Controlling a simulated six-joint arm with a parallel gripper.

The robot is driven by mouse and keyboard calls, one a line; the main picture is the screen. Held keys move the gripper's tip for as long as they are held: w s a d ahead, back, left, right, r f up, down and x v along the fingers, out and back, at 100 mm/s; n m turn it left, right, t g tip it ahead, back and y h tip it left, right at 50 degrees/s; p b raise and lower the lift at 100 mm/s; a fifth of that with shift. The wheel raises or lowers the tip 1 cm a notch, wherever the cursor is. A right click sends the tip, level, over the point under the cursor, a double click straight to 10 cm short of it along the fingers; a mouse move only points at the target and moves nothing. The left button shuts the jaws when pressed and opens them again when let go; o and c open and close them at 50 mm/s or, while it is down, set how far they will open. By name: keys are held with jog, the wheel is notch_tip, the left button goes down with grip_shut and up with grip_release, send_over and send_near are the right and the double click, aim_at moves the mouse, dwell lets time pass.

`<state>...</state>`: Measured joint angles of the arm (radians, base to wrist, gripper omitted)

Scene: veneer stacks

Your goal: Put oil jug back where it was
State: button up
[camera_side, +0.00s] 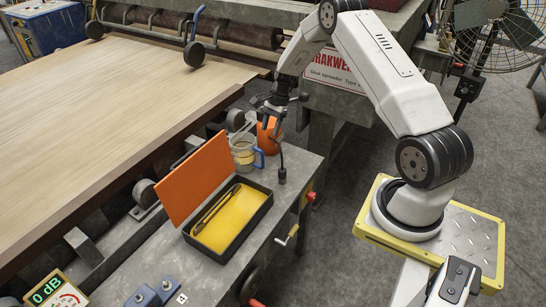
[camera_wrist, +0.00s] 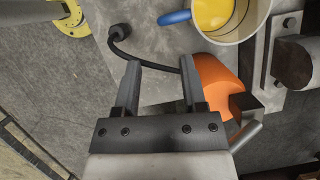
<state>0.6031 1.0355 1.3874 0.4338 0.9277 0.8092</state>
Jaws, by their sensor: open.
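A clear jug (camera_side: 243,154) with a blue handle and yellow liquid stands on the grey metal bench, left of my gripper (camera_side: 274,106). It seems to be the oil jug. In the wrist view the jug (camera_wrist: 247,30) is at the top right, cut off by the frame, its blue handle pointing left. My gripper (camera_wrist: 160,66) is open, its fingers apart and clear of the jug. An orange container (camera_side: 268,138) stands beside the jug, below my gripper; in the wrist view it (camera_wrist: 215,82) is partly hidden behind the right finger.
A black curved tube (camera_wrist: 148,62) with a knob-like end crosses the view between my fingertips; I cannot tell how near it is. An open black tray (camera_side: 264,205) with a yellow inside and orange lid (camera_side: 197,178) lies nearer the camera. A veneer sheet (camera_side: 100,110) fills the left.

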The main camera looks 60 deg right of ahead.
jog(key=s+a+r+n+h, duration=0.35)
jog(key=a+r+n, duration=0.6)
jog(key=a, duration=0.35)
jog(key=s+a+r+n+t, duration=0.1)
jog(key=s+a+r+n, duration=0.1)
jog(key=s+a+n, duration=0.3)
jog(key=s+a+r+n, duration=0.2)
jog(key=s+a+n, duration=0.3)
jog(key=s, duration=0.3)
jog(key=shift+s+a+r+t+h, duration=0.25)
jog(key=shift+s+a+t+h, duration=0.05)
jog(key=shift+a+t+h, duration=0.15)
